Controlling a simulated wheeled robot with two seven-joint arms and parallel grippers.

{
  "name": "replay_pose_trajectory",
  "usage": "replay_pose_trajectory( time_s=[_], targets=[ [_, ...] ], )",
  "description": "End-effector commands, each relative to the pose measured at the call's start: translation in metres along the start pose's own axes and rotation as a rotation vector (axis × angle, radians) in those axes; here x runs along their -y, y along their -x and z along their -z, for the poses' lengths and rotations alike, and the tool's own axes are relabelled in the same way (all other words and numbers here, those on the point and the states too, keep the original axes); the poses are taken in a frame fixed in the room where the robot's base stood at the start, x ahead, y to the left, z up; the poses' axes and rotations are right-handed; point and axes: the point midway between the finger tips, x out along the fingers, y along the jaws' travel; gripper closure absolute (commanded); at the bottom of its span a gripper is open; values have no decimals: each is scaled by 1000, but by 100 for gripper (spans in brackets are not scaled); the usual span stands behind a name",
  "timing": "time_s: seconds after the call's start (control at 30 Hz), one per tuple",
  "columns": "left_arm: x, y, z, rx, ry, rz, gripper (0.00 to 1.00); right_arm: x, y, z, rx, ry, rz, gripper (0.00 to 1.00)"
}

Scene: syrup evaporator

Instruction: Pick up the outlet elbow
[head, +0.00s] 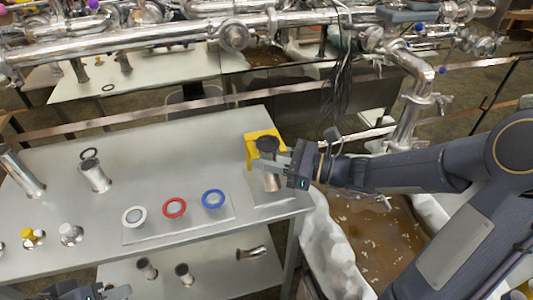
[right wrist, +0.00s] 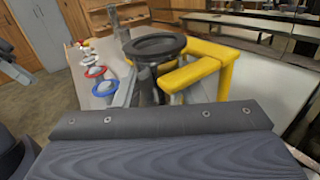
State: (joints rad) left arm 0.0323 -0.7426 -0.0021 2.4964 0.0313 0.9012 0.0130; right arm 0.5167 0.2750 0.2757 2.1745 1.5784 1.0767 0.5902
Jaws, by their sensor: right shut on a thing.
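The outlet elbow (head: 271,183) is a short metal pipe piece with a dark round flange on top. It stands at the right end of the grey table, beside a yellow holder (head: 252,152). My right gripper (head: 275,164) reaches in from the right and is shut on the elbow below its flange. In the right wrist view the dark flange (right wrist: 157,46) sits just beyond the gripper, with the yellow holder (right wrist: 205,66) close to its right. I cannot tell whether the elbow touches the holder. My left gripper (head: 112,292) shows only partly at the bottom left edge.
White, red (head: 174,208) and blue (head: 213,199) rings lie on a plate on the table (head: 180,145). Metal fittings (head: 95,176) stand at left; several pipe pieces lie on the lower shelf (head: 215,272). Large steel pipes (head: 150,43) run behind. A brown liquid basin (head: 375,235) lies right.

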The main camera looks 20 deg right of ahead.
Motion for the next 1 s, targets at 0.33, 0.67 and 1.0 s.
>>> replay_pose_trajectory(
  time_s=[0.33,0.67,1.0],
  targets=[
    [0,0,0,0,0,0,64,-57,39,2,-1,1,5,90],
    [-2,3,2,0,0,0,64,-114,77,4,0,0,6,90],
    [-2,5,3,0,0,0,64,-138,92,6,0,0,2,90]
  ],
)
